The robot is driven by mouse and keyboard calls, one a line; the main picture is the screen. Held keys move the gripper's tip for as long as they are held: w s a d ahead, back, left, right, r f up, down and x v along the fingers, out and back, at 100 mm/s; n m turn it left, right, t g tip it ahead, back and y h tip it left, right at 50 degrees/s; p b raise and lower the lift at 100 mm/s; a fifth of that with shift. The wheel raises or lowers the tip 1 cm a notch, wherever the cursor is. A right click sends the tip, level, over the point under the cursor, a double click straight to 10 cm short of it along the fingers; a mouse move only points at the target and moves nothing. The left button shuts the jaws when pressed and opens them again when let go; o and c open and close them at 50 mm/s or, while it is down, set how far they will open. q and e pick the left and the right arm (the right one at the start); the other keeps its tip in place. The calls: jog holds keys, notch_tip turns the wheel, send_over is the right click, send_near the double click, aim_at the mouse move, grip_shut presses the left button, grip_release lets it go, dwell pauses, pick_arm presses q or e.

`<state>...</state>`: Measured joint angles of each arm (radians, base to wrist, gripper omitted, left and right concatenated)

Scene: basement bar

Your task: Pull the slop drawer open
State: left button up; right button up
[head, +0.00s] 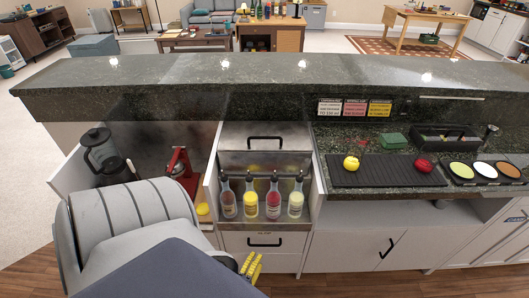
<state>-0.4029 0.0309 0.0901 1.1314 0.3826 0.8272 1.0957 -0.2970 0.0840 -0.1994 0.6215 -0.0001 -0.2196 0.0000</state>
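My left arm hides the cabinet to the left. My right gripper is not in view.
Several bottles with pourers (250,200) stand in the rack above the drawer. A steel lid with a handle (265,143) is behind them. A red press (182,174) and a blender (102,153) stand left. A black mat (385,175) with fruit lies right.

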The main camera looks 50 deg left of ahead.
aim_at(264, 245)
pick_arm(q)
jog(key=x, duration=0.8)
jog(key=shift+w, duration=0.2)
grip_shut()
dwell(0.4)
